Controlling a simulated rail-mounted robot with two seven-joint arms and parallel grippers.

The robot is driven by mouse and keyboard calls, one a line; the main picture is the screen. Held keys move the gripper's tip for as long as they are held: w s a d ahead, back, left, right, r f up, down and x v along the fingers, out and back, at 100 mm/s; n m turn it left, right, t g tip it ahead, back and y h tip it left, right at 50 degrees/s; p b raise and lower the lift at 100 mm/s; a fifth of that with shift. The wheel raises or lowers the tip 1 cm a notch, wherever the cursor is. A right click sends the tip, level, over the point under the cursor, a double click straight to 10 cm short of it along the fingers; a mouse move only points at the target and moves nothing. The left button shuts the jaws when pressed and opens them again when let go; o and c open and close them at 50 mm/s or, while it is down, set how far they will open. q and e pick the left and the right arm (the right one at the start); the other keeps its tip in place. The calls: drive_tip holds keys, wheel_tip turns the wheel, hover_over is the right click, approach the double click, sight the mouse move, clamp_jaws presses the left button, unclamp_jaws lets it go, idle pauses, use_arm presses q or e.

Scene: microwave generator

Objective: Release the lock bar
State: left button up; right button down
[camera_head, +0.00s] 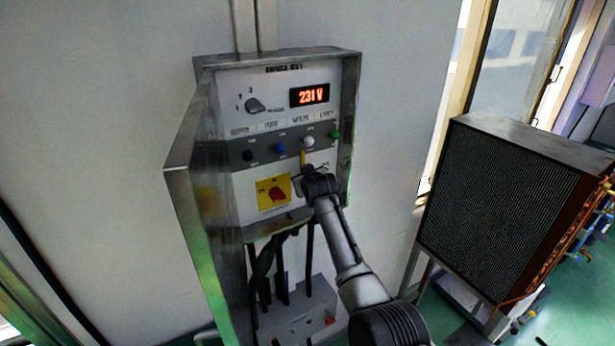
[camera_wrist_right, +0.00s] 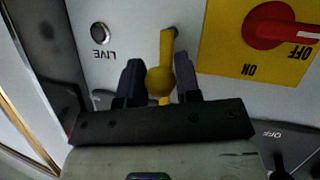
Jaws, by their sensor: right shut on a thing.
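The lock bar is a yellow bar (camera_wrist_right: 166,48) with a round yellow knob, on the light front panel of the control box. Its upper end shows in the head view (camera_head: 303,157), just above my right gripper (camera_head: 306,174). In the right wrist view my right gripper (camera_wrist_right: 159,82) has its two dark fingers on either side of the knob, shut on it. The red rotary switch (camera_head: 277,194) on a yellow plate is beside the bar, its handle tilted. My left gripper is not in view.
The box's metal door (camera_head: 190,235) stands open at the left. Dark cables hang below the box. A large finned unit (camera_head: 503,200) stands at the right.

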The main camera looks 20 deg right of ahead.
drive_tip(key=shift+d, duration=0.1)
idle(0.5)
drive_tip(key=c, duration=0.8)
unclamp_jaws()
drive_tip(key=b+v, duration=0.3)
drive_tip(key=v, duration=1)
drive_tip(key=shift+s, duration=0.35)
